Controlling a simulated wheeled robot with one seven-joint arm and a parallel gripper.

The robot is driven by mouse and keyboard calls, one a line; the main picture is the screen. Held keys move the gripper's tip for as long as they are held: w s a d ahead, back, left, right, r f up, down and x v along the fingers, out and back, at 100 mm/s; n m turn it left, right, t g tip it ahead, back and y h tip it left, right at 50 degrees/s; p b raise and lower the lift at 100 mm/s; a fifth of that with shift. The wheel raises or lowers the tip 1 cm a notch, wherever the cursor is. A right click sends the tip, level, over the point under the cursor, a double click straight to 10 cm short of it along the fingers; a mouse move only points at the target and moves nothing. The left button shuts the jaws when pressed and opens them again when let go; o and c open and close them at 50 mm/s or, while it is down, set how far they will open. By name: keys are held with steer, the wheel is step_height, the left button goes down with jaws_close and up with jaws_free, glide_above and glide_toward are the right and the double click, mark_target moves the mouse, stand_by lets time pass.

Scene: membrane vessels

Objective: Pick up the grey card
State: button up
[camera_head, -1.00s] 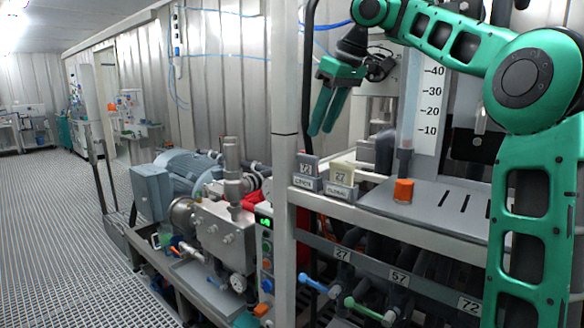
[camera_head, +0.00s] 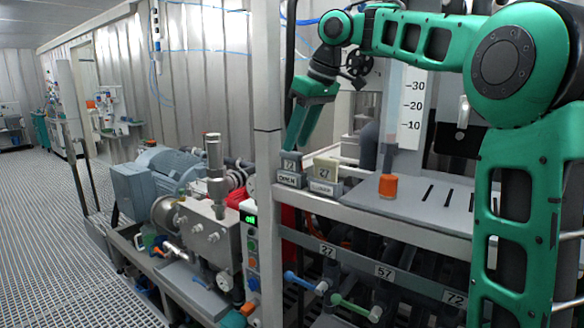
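The grey card (camera_head: 291,165) stands upright in a small dark holder (camera_head: 290,180) labelled OPEN, at the left end of the shelf. My gripper (camera_head: 296,148) is green and points down, with its fingertips just above or at the card's top edge. The two fingers are apart, so it looks open. I cannot tell whether the fingertips touch the card or straddle it.
A cream card (camera_head: 326,169) stands in a second holder (camera_head: 325,187) just to the right. An orange cap (camera_head: 388,186) is on the grey shelf (camera_head: 425,205) farther right. A pale upright post (camera_head: 267,110) is close on the left.

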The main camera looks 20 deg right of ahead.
mark_target(291, 168)
steer(key=shift+x, duration=2.6)
steer(key=shift+w+a, duration=0.1)
steer(key=shift+r, duration=0.1)
jaws_close()
